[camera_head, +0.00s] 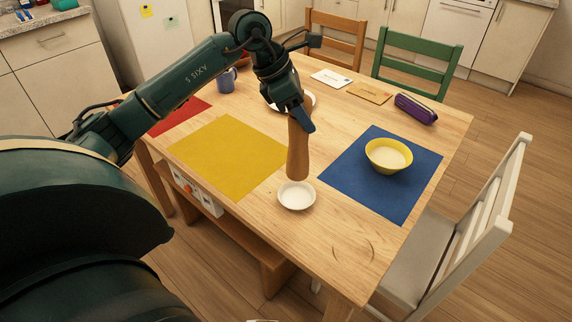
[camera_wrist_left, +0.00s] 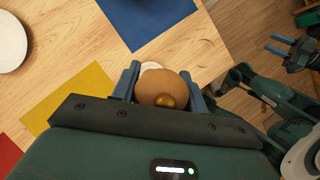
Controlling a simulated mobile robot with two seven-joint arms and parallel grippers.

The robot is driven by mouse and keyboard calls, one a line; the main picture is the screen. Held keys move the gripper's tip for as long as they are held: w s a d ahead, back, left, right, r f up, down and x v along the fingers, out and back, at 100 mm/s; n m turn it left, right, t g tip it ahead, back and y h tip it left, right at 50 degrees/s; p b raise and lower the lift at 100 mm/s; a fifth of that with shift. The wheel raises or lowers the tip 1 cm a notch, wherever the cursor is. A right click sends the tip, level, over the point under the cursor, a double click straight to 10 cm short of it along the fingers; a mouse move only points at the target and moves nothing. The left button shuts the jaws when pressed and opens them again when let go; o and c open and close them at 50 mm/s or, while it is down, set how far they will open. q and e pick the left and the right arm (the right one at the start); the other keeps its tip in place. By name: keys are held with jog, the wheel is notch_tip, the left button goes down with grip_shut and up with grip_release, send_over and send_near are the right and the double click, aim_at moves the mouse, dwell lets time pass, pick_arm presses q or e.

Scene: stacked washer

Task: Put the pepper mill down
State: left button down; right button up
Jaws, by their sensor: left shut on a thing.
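The brown wooden pepper mill (camera_head: 298,150) hangs upright below my left gripper (camera_head: 294,112), which is shut on its upper part. In the left wrist view the mill's round top with a gold knob (camera_wrist_left: 166,100) sits between the two blue fingers (camera_wrist_left: 162,85). The mill's lower end appears at the far side of a small white dish (camera_head: 296,196) on the wooden table (camera_head: 340,235). I cannot tell whether it touches the dish or table. My right gripper (camera_wrist_left: 280,46) shows small in the left wrist view, away from the table, with its fingers apart.
A yellow mat (camera_head: 225,157) lies left of the mill; a blue mat (camera_head: 345,178) with a yellow bowl (camera_head: 388,156) lies right. A white plate (camera_head: 309,101), mug (camera_head: 227,79) and purple case (camera_head: 415,109) stand farther back. The near right table area is clear.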

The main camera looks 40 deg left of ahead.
aim_at(303, 146)
pick_arm(q)
notch_tip(303, 146, down, 9)
jog(key=shift+r, duration=0.2)
dwell(0.3)
jog(key=shift+f, duration=0.25)
jog(key=c, duration=0.7)
grip_release()
jog(key=shift+c, duration=0.2)
jog(key=shift+r, duration=0.1)
jog(key=shift+r, duration=0.2)
jog(key=v, duration=1.2)
jog(key=shift+d, duration=0.1)
